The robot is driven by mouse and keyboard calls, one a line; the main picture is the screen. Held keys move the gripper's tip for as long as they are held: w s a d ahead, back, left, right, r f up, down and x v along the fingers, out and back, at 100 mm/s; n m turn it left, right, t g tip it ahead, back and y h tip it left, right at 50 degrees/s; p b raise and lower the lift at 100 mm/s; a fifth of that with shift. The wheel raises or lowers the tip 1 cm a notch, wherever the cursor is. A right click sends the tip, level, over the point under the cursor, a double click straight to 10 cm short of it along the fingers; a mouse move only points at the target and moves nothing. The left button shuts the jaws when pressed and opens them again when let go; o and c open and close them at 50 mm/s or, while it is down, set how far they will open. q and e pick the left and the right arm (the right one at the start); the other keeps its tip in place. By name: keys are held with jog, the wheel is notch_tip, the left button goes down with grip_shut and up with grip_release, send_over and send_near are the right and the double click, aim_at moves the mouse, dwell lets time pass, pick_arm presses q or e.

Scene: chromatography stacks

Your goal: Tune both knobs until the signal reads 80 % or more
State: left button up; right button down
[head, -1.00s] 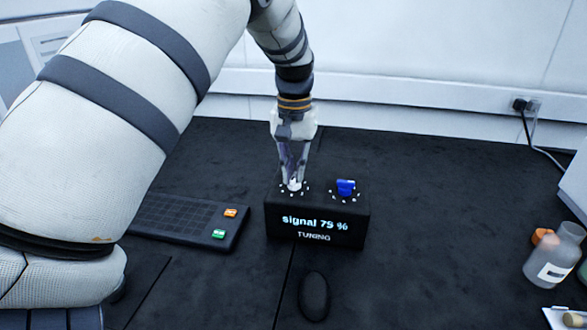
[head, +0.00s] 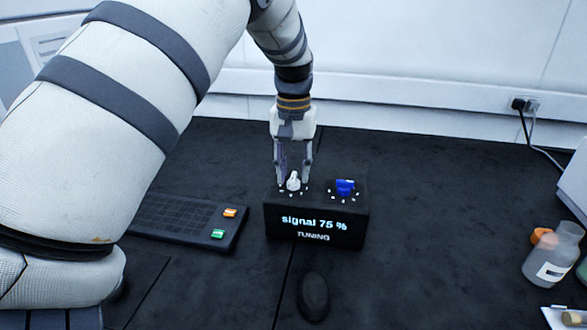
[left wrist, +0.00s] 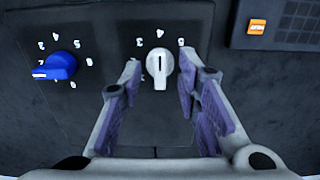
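The black tuning box (head: 285,229) stands on the dark bench, its display reading "signal 75 %" and "TUNING". A white knob (head: 293,182) is on its top at the left and a blue knob (head: 345,187) at the right. My left gripper (head: 293,178) is open, its fingers apart on either side of the white knob. In the left wrist view the white knob (left wrist: 160,68) shows between and just beyond the purple-padded fingers (left wrist: 160,85), with gaps on both sides. The blue knob (left wrist: 55,67) there points left. My right gripper is not in view.
A dark keypad (head: 180,216) with orange and green keys lies left of the box. A black mouse-like object (head: 314,296) lies in front. The bench between box and bottle is clear.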

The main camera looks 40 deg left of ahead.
aim_at(294, 175)
pick_arm(q)
notch_tip(294, 175, up, 12)
dwell(0.4)
